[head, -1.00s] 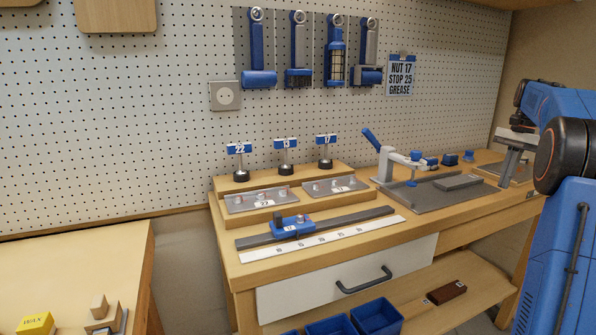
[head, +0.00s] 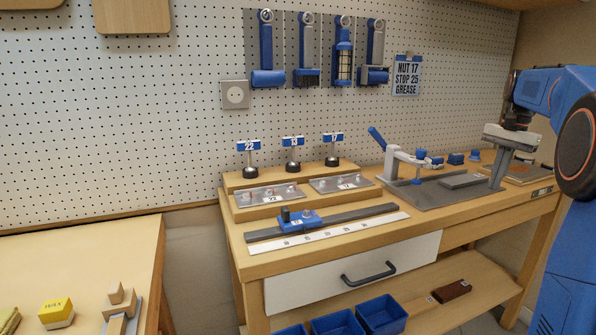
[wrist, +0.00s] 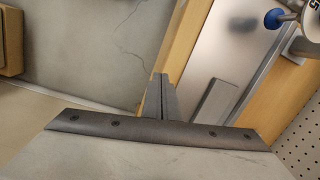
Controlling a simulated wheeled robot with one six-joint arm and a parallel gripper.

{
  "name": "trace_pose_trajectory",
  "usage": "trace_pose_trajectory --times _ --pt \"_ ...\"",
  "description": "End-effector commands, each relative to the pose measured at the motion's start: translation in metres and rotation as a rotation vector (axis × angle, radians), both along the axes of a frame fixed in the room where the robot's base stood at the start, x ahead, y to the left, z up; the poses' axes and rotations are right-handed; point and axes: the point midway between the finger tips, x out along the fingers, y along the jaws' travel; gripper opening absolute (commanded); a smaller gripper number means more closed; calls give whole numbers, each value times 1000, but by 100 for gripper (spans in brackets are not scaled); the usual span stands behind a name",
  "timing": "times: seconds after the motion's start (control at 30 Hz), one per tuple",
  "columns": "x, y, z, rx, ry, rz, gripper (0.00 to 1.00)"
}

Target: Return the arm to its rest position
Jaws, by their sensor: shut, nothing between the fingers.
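My gripper (head: 494,186) hangs at the end of my blue arm on the right of the head view. Its grey fingers point down beside the right end of the grey fixture plate (head: 430,196). In the wrist view the fingers of my gripper (wrist: 161,78) are together with nothing between them. The plate shows beyond them in the wrist view (wrist: 215,50), with a flat grey bar (wrist: 214,108) on it. Whether the fingertips touch anything cannot be told.
A clamp with a blue handle (head: 378,139) stands on the plate's left. Blue parts (head: 455,158) lie behind it. A blue slider (head: 300,221) sits on a rail. The drawer (head: 350,272) is shut. Blue bins (head: 380,313) stand below. Another bench (head: 90,262) is at left.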

Motion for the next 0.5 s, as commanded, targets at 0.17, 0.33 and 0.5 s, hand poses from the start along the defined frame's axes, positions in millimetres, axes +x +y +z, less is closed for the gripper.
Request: trace_pose_trajectory --times 0.17,0.33,0.5 --pt "-32 54 4 -35 -49 114 0" --pt "-66 99 1 -67 -96 222 0" --pt "-103 140 -9 -97 -141 331 0"
